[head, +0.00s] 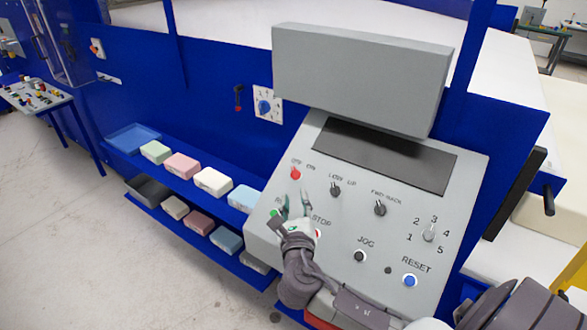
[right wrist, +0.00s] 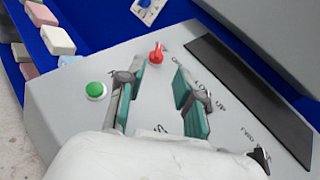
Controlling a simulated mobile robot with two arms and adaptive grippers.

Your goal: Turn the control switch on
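The control switch is a small red knob (head: 295,174) at the upper left of the grey control panel (head: 350,225), under an OFF/ON label. In the right wrist view the red knob (right wrist: 156,53) sits just beyond and between my fingertips, its handle pointing roughly upward in the picture. My right gripper (head: 296,199) is over the panel just below the knob. The right wrist view shows its two green-padded fingers (right wrist: 155,82) apart, with nothing between them. They do not appear to touch the knob. My left gripper is not in view.
A green button (right wrist: 95,90) is beside my left-hand finger. Black knobs (head: 335,189), a blue reset button (head: 409,280) and a dark display (head: 385,155) share the panel. A grey box (head: 360,78) overhangs it. Foam blocks (head: 181,165) lie on blue shelves at left.

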